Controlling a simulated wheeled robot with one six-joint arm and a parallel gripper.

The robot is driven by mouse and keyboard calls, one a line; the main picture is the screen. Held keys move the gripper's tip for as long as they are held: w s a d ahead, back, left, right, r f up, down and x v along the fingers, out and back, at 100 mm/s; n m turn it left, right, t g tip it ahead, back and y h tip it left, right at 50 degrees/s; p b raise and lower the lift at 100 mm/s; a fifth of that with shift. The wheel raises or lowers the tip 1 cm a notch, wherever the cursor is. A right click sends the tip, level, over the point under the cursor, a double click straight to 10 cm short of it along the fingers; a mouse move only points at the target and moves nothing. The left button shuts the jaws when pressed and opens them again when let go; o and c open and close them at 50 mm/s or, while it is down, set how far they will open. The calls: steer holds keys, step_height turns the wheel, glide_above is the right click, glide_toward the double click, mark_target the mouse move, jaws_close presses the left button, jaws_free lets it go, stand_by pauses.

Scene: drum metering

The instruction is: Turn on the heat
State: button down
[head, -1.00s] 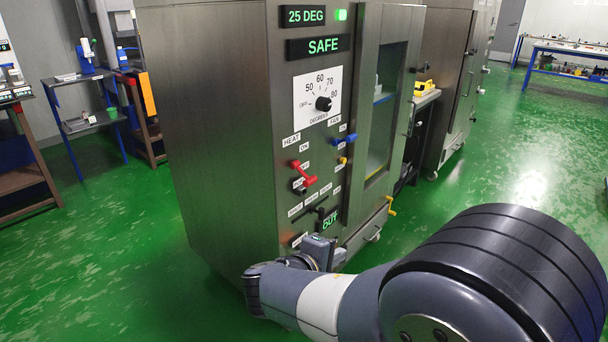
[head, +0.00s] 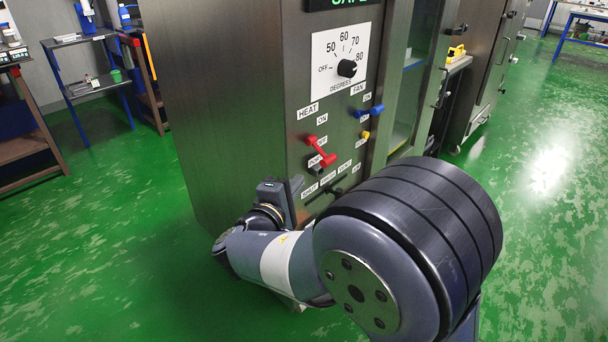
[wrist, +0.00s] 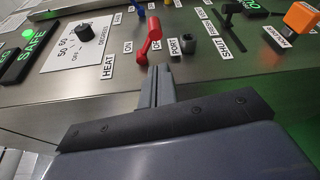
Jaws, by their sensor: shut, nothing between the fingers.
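The red heat lever (head: 320,152) is on the steel cabinet's front panel, below the HEAT label (head: 308,112), with ON and OFF labels beside it. In the wrist view the red lever (wrist: 148,40) stands out from the panel just beyond my fingertips. My gripper (wrist: 158,72) is shut and empty, close to the lever's free end; whether they touch I cannot tell. In the head view my wrist is at the panel's lower left, and the fingertips are not clearly seen.
A black degrees dial (head: 347,68) is above the lever. A blue fan lever (head: 370,111) and a yellow knob (head: 366,135) are to its right. Green floor lies open around the cabinet.

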mark_target(321, 152)
steer(key=x, duration=0.9)
steer(key=shift+b, duration=0.4)
steer(key=shift+s+d+r+n+p, duration=0.1)
steer(key=shift+d+r+n+p, duration=0.1)
steer(key=shift+r+n+p, duration=0.45)
steer(key=r+n+g+p, duration=0.1)
steer(key=n+p, duration=0.1)
steer(key=p, duration=0.2)
steer(key=r+n+g+h+p, duration=0.1)
steer(key=n+p, duration=0.1)
steer(key=p, duration=0.2)
steer(key=r+n+g+p, duration=0.1)
steer(key=n+p, duration=0.2)
steer(key=p, duration=0.2)
steer(key=shift+s+d, duration=0.3)
steer(key=shift+d, duration=0.1)
steer(key=shift+r, duration=0.1)
